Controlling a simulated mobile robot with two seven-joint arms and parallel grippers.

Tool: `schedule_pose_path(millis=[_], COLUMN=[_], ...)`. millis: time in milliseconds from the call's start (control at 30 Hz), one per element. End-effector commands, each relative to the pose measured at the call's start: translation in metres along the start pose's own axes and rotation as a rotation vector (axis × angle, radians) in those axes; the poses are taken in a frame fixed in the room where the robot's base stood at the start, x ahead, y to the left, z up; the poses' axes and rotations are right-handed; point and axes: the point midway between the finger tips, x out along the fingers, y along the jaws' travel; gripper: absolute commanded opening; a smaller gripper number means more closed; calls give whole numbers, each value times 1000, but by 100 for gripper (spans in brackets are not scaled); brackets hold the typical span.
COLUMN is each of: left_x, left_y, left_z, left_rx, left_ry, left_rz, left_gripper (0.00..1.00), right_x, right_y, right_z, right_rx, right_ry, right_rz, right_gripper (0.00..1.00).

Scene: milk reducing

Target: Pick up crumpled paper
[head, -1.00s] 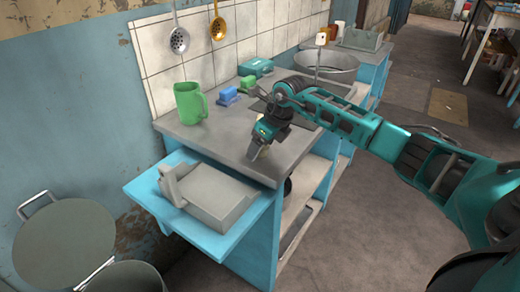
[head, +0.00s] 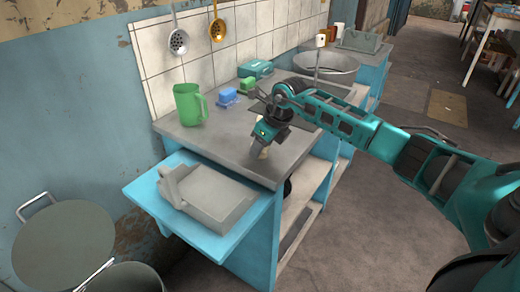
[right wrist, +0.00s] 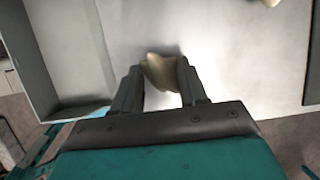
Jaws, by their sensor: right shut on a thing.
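A small crumpled paper (right wrist: 160,72), pale yellow, is between the fingers of my right gripper (right wrist: 161,88) in the right wrist view. The gripper is shut on it. In the head view my right gripper (head: 261,149) points down at the grey countertop (head: 228,143), near its front edge. The paper is mostly hidden there by the fingers, and I cannot tell if it still touches the counter. My left gripper is not in view.
A grey box-shaped tray (head: 207,195) sits on the pulled-out blue drawer (head: 150,194) in front. Another pale yellow piece (right wrist: 271,2) shows at the right wrist view's top edge.

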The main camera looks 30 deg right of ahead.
Motion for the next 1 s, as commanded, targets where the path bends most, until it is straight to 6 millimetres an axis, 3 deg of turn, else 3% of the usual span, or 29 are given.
schedule_pose_path(millis=[167, 367, 800, 1000], left_x=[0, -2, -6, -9], left_y=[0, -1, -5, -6], left_z=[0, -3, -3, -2], left_rx=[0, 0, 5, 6], left_ry=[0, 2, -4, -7], left_rz=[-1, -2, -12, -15], left_gripper=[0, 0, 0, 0], right_x=[-4, -24, -134, -169], right_y=[0, -1, -1, 0], right_z=[2, 11, 56, 70], right_rx=[0, -2, -1, -1], right_ry=[-1, -3, -5, -2], right_rz=[-1, -2, -3, -1], right_gripper=[15, 15, 15, 15])
